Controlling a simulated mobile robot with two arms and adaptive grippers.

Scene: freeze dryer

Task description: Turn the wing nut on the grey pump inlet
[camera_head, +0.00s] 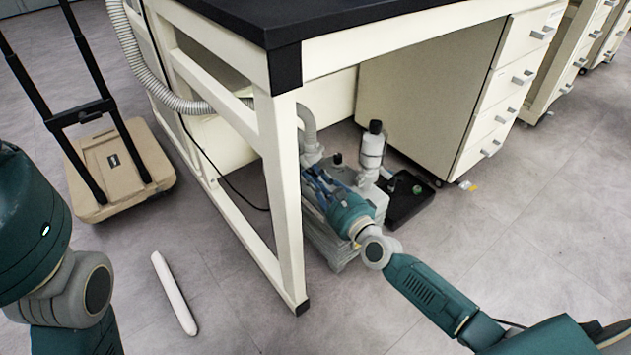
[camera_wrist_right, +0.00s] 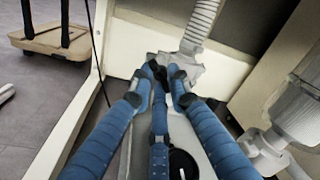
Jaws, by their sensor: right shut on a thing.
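The grey pump (camera_head: 322,240) sits on the floor under the bench. Its inlet (camera_head: 312,153) joins a ribbed grey hose; in the wrist view the inlet flange (camera_wrist_right: 192,72) is just past my fingertips. The wing nut (camera_wrist_right: 157,70) shows as a small dark piece at the flange, mostly hidden by the fingers. My right gripper (camera_head: 312,178) reaches over the pump top, and its blue fingers (camera_wrist_right: 165,88) are closed in on the wing nut. The head view hides the nut behind the gripper. My left arm shows at the left edge, but its gripper is out of view.
The bench leg (camera_head: 287,200) stands close left of the pump. A white filter canister (camera_head: 372,150) and a black tray (camera_head: 408,205) are right of it, near the drawer cabinet (camera_head: 425,90). A beige cart (camera_head: 120,165) and a white rod (camera_head: 174,292) are on the floor at left.

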